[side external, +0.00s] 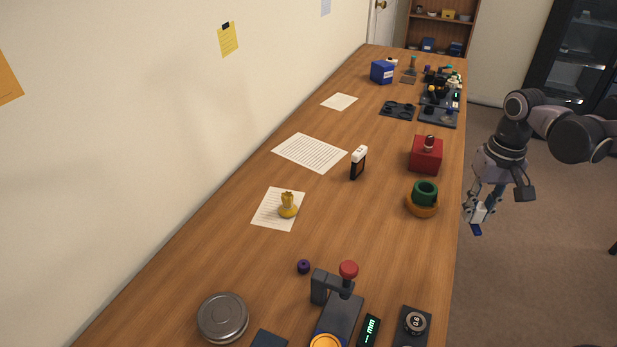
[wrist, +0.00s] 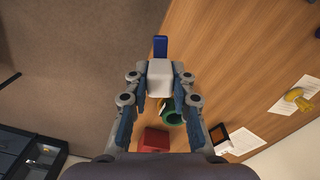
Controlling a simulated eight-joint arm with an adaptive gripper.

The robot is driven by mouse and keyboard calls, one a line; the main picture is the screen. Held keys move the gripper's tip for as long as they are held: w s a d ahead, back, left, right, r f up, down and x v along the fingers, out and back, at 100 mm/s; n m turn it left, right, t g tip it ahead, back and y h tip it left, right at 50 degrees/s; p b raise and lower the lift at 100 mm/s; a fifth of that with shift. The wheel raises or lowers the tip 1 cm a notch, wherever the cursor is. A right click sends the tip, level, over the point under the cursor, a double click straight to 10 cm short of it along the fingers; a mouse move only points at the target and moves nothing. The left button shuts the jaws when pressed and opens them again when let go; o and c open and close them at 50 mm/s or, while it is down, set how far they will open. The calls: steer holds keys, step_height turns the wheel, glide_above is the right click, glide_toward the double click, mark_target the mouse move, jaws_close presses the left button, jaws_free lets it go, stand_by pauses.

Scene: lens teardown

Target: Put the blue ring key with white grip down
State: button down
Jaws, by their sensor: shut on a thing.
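My gripper (side external: 481,209) is shut on the white grip of the blue ring key (side external: 476,229). In the side external view it hangs off the right edge of the bench, over the floor, with the blue end pointing down. In the wrist view the white grip (wrist: 160,78) sits between the fingers and the blue part (wrist: 160,46) sticks out beyond them. The key touches nothing else that I can see. The wooden bench (side external: 240,250) lies to the left of the gripper in the side external view.
An orange bowl with a green ring (side external: 424,192) stands near the bench edge, close to my gripper. A red block (side external: 426,155) is behind it. A press with a red knob (side external: 348,270) stands at the front. The middle of the bench around the yellow piece (side external: 288,206) has free room.

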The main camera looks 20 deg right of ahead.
steer(key=w+a+f, duration=0.1)
steer(key=a+f, duration=0.1)
steer(key=a, duration=0.1)
steer(key=w+a+f, duration=0.1)
steer(key=a+f, duration=0.1)
steer(key=a, duration=0.2)
steer(key=w+a+f, duration=0.1)
steer(key=a+f, duration=0.2)
steer(key=shift+w+a, duration=0.15)
steer(key=shift+a, duration=0.25)
steer(key=shift+a+f, duration=0.1)
steer(key=shift+f, duration=1.95)
steer(key=c, duration=1.1)
jaws_free()
steer(key=shift+f, duration=0.15)
steer(key=shift+c, duration=0.2)
